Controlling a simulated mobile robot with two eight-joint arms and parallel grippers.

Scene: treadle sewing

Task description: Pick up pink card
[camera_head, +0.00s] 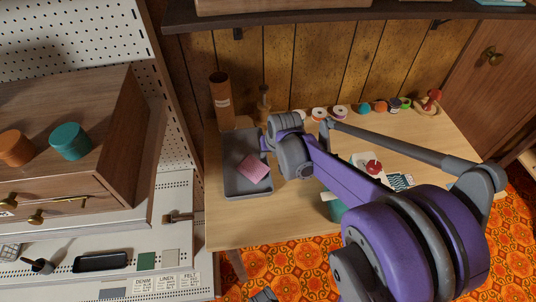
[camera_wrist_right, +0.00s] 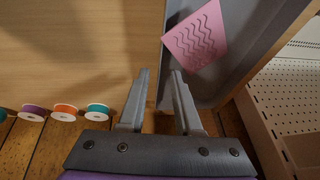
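The pink card (camera_head: 254,168) lies tilted in the grey tray (camera_head: 233,190) on the left part of the wooden table. In the right wrist view the pink card (camera_wrist_right: 196,36) shows dark wavy lines and lies near the wall of the tray (camera_wrist_right: 243,68). My right gripper (camera_wrist_right: 160,72) is open and empty, its fingertips near the tray's edge and apart from the card. In the head view the right gripper (camera_head: 267,142) is above the tray's right side, partly hidden by its own wrist.
Several thread spools (camera_head: 319,114) line the back of the table (camera_head: 235,229). A brown cylinder (camera_head: 221,97) stands behind the tray. A red pincushion (camera_head: 373,167) and a patterned card (camera_head: 399,181) lie to the right. A pegboard and drawer cabinet (camera_head: 120,130) stand at left.

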